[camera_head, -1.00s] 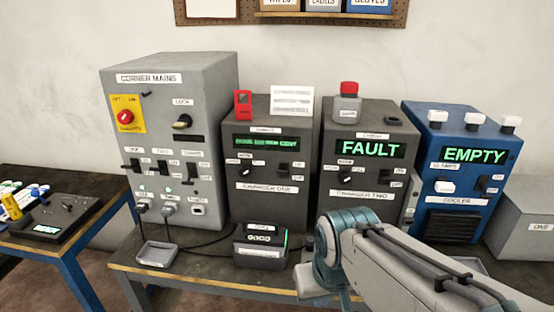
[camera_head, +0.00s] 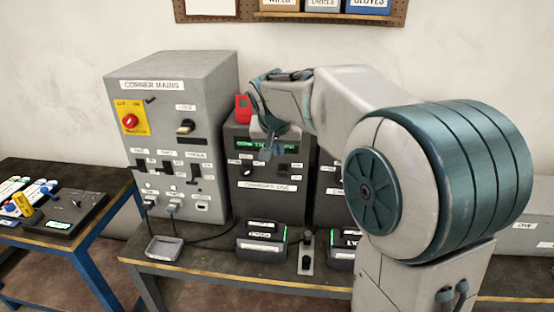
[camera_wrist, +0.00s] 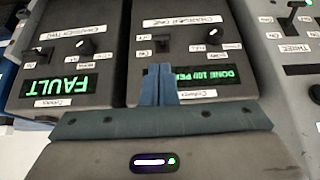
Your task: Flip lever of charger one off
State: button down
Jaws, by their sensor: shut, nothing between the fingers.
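Charger one (camera_head: 238,205) is a dark grey box in the middle of the bench, with a green display, a round knob and a small black lever (camera_head: 283,168) on its front. In the wrist view charger one (camera_wrist: 205,90) appears upside down, its lever (camera_wrist: 163,45) just beyond my fingertips and its knob (camera_wrist: 190,30) to the right. My gripper (camera_head: 265,153) is in front of the display, fingers together and empty. It also shows in the wrist view (camera_wrist: 159,68). I cannot tell whether the fingertips touch the lever. The lever's exact position is too small to read.
The corner mains box (camera_head: 170,75) stands left of charger one. Charger two (camera_wrist: 60,60), with a FAULT display, is on its other side and mostly hidden by my arm in the head view. A red tag (camera_head: 242,108) stands on charger one. Battery packs (camera_head: 262,240) sit in front.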

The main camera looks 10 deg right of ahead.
aim_at(282, 172)
jog(key=shift+w+r, duration=0.15)
jog(key=shift+w, duration=0.1)
jog(key=p+x, duration=0.3)
jog(key=x, duration=1.1)
jog(key=shift+w+p, duration=0.1)
jog(key=shift+p, duration=0.3)
jog(key=shift+a+f+b, duration=0.1)
jog(key=shift+f+b, duration=0.25)
jog(key=shift+b, duration=1.05)
jog(key=shift+t+b, duration=0.3)
jog(key=shift+b, duration=0.1)
